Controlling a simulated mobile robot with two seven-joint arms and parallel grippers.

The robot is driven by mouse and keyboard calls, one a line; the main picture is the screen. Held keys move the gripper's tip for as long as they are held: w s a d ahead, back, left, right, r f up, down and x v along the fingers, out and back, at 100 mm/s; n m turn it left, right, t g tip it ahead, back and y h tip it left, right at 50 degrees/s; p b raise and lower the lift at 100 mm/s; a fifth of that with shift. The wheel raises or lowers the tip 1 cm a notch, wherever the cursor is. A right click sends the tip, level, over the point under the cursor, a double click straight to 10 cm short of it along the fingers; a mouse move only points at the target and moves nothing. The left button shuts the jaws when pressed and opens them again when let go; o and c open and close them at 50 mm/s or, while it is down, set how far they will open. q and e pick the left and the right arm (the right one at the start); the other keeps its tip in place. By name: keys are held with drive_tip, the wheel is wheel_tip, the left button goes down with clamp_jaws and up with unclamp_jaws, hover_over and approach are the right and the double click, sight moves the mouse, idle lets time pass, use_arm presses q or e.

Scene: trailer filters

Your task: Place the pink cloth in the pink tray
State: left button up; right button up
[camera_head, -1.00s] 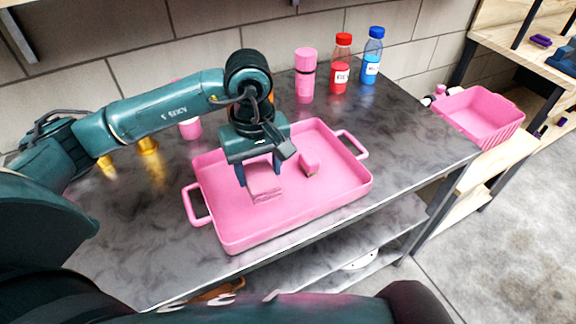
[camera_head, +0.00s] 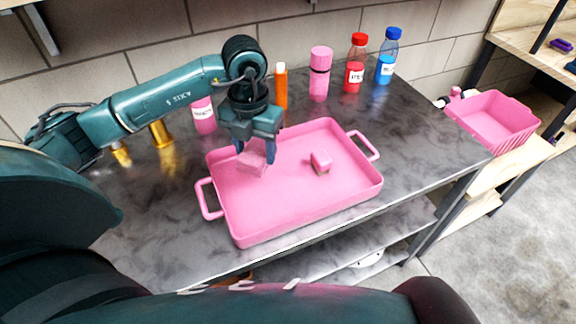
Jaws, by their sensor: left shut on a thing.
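The pink tray (camera_head: 300,212) with two side handles sits on the dark marbled table. My left gripper (camera_head: 256,158) is over the tray's back left part, pointing down. It is shut on the folded pink cloth (camera_head: 252,163), which is partly hidden by the fingers. I cannot tell whether the cloth touches the tray floor. A small pink block (camera_head: 321,160), perhaps a sponge, lies in the tray to the right of the gripper. My right gripper is not in view.
A pink bottle (camera_head: 320,75), a red bottle (camera_head: 356,65), a blue bottle (camera_head: 388,58) and an orange bottle (camera_head: 281,86) stand at the back. Another pink bottle (camera_head: 203,114) and gold objects (camera_head: 160,134) stand left. A pink bin (camera_head: 494,122) is at the right.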

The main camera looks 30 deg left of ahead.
use_arm(q)
wheel_tip(320, 180, down, 6)
drive_tip(key=shift+r, duration=0.25)
wheel_tip(320, 180, down, 4)
drive_tip(key=shift+f+p, duration=0.2)
drive_tip(key=shift+p, duration=0.2)
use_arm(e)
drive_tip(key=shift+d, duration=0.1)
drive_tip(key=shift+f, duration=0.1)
use_arm(q)
drive_tip(key=shift+f, duration=0.2)
drive_tip(key=o, duration=0.9)
drive_tip(key=shift+o, duration=0.2)
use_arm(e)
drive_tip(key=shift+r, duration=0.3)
